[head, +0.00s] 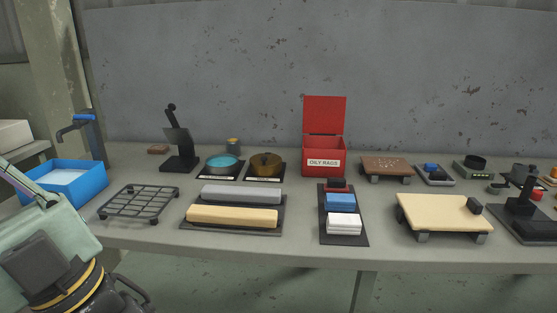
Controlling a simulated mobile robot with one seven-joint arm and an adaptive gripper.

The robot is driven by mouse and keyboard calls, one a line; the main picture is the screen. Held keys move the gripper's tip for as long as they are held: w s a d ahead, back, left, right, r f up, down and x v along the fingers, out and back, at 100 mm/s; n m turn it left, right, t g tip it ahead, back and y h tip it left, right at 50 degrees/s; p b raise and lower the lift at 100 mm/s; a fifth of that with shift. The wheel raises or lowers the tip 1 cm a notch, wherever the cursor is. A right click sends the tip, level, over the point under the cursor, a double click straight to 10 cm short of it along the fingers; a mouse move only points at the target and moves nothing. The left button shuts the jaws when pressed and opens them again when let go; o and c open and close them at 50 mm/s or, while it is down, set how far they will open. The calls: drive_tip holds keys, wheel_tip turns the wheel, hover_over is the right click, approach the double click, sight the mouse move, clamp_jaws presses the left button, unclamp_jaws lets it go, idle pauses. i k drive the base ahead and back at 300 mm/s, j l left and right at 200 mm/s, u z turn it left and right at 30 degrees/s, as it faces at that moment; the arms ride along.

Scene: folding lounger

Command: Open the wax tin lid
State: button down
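A round brown-gold tin (265,164) with a knob on its lid sits on a dark labelled base in the back middle of the bench. It looks like the wax tin, but its label is too small to read. Its lid appears shut. A round dish with a teal top (222,163) sits on a similar base just to its left. My arm shows at the lower left, well apart from the tin. My gripper's fingers are not in view.
A red oily rags box (323,158) with its lid raised stands right of the tin. A black stand (178,150) is left of the dish. A tray with grey and cream bars (188,228) lies in front. A wire rack (139,203) and blue basin (88,184) are left.

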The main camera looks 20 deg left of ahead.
sight(266, 159)
drive_tip(key=i+u, duration=0.35)
drive_tip(key=i, duration=1.1)
